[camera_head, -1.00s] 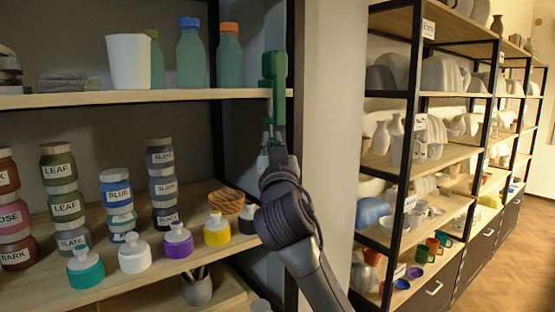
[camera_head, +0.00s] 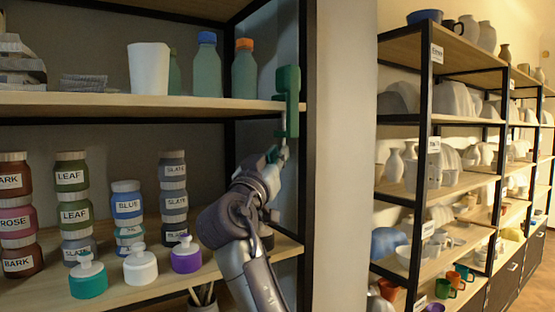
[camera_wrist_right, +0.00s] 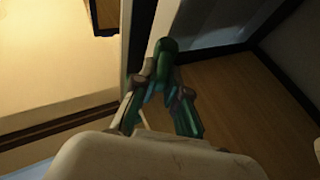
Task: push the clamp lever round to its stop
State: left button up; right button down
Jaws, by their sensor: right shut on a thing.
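The green clamp (camera_head: 288,100) is fixed at the edge of the upper shelf, beside the black post. Its lower end meets my right gripper (camera_head: 277,154), which reaches up from below. In the right wrist view a dark green rounded piece, seemingly the clamp lever (camera_wrist_right: 164,50), shows between the fingertips of the right gripper (camera_wrist_right: 158,84), which is shut on it. In the head view the gripper hides most of the lever, so its exact angle is unclear. My left gripper is in no view.
The upper shelf (camera_head: 130,106) carries a white cup (camera_head: 149,69) and capped bottles (camera_head: 207,66). Below stand stacked labelled jars (camera_head: 74,212) and squeeze bottles (camera_head: 141,266), close left of my arm. A pale wall column (camera_head: 342,170) stands right of the clamp.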

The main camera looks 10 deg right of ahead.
jog(key=shift+r, duration=0.25)
jog(key=c, duration=1.5)
grip_release()
jog(key=shift+f, duration=0.15)
jog(key=v, duration=0.7)
jog(key=shift+s+a+f, duration=0.1)
jog(key=shift+s+a, duration=0.05)
